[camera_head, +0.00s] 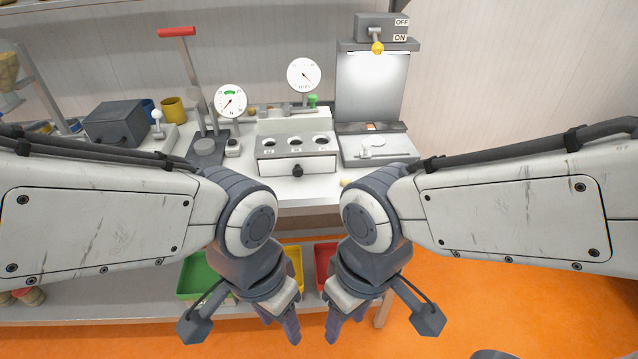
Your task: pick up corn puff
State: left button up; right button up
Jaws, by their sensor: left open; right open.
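A small yellow piece (346,183), possibly the corn puff, lies near the front edge of the worktop (318,197), partly hidden by my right arm. It is too small to be sure what it is. My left gripper (287,328) and my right gripper (335,328) point downward, side by side at the bottom middle, in front of the bench and apart from the yellow piece. Both are open, and I see nothing held in them.
A white box with several holes and a drawer (318,164) stands mid-bench. A lit press-like machine (372,85) is to its right, and a red-handled lever (177,32) to its left. Green (190,284), yellow (299,262) and red (321,262) bins sit on the shelf below.

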aim_at(345, 179)
jog(key=u, duration=0.75)
jog(key=i, duration=0.65)
jog(key=z, duration=0.7)
